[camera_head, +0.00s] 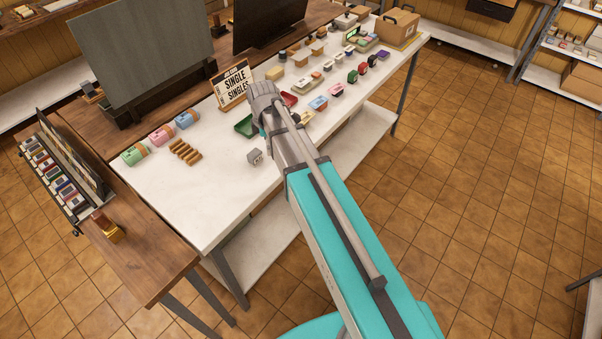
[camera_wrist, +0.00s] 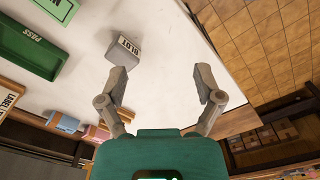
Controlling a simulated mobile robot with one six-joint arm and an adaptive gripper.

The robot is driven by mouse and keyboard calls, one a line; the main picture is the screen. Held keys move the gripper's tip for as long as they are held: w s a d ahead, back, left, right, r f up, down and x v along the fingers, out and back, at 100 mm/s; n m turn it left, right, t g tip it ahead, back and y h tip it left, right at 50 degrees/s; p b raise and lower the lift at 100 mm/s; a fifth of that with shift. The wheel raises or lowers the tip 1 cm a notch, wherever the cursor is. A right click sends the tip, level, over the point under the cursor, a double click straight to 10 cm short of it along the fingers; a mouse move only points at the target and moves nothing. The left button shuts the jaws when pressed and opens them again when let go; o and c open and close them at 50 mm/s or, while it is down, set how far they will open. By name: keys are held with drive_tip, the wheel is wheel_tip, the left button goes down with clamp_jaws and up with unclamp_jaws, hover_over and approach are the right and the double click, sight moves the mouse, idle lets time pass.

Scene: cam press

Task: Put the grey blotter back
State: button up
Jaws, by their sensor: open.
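The grey blotter (camera_head: 254,156) is a small block standing on the white table, near its front edge and left of my arm. In the wrist view the blotter (camera_wrist: 122,48), with a white label reading BLOT, lies just beyond the left fingertip. My gripper (camera_wrist: 161,82) is open with nothing between its fingers. The blotter is outside the gap, up and to the left, and I cannot tell whether the left finger touches it.
A green tray marked PASS (camera_wrist: 28,48) is left of the blotter. Brown rolls (camera_head: 185,151) and coloured rolls (camera_head: 160,134) lie farther left on the white table (camera_head: 200,205). A sign (camera_head: 233,84) stands behind. The table's front left is bare.

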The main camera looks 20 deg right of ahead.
drive_tip(key=s+d+m, duration=0.3)
drive_tip(key=s+m, duration=0.4)
drive_tip(key=m, duration=0.1)
drive_tip(key=s+d+m, duration=0.3)
drive_tip(key=s+m, duration=0.5)
drive_tip(key=m, duration=0.1)
drive_tip(key=shift+d, duration=0.35)
